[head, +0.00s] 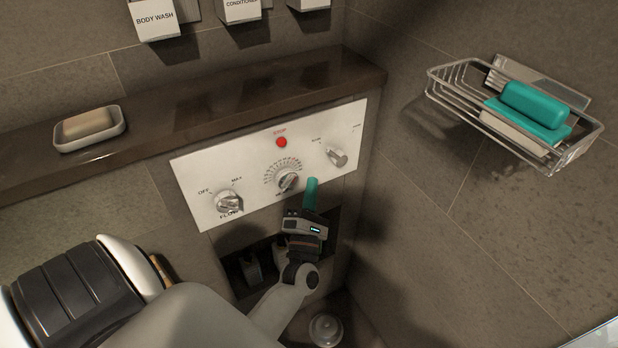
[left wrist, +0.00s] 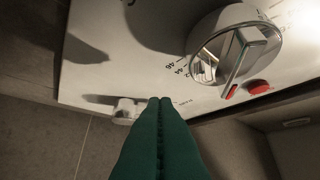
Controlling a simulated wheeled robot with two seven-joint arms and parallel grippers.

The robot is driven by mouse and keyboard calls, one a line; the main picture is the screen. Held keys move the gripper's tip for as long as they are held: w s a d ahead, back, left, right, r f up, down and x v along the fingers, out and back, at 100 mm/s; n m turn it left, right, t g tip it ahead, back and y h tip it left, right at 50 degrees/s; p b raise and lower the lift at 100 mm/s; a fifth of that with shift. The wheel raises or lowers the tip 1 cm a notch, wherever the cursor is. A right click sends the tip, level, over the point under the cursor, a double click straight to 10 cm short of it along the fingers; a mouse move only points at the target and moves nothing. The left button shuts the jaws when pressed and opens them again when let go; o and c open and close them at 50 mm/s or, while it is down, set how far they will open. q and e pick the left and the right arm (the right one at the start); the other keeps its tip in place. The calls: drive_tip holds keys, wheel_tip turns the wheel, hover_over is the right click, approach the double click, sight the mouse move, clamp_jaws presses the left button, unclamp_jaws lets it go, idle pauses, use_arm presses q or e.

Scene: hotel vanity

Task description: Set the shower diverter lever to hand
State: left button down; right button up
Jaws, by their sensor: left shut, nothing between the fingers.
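The shower control panel (head: 258,172) is a pale plate on the wall. The diverter lever (head: 336,156) is the small metal handle at its right end, between two labels too small to read surely. I cannot tell its exact setting. In the left wrist view the likely diverter lever (left wrist: 127,109) is small, partly behind the fingertips. My left gripper (head: 312,183) has teal fingers, shut and empty, in front of the panel's lower edge, below and left of the lever. Its fingers fill the lower middle of the left wrist view (left wrist: 160,102). Contact is not visible. My right gripper is not in view.
The temperature dial (head: 288,180) is just left of the fingertips, with a red button (head: 281,142) above. The flow knob (head: 228,202) is farther left. A stone ledge (head: 190,118) runs above, with a soap dish (head: 90,128). A wire basket (head: 515,115) hangs right.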

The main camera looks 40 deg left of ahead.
sight(334, 155)
use_arm(q)
drive_tip(key=shift+w+d+r+p, duration=0.1)
drive_tip(key=shift+w+r+p, duration=0.25)
drive_tip(key=shift+w+r, duration=0.65)
drive_tip(key=shift+w+d+r+p, duration=0.1)
drive_tip(key=shift+w+r+p, duration=0.2)
drive_tip(key=shift+w+r, duration=0.65)
drive_tip(key=shift+w+f, duration=0.2)
drive_tip(key=shift+w, duration=0.05)
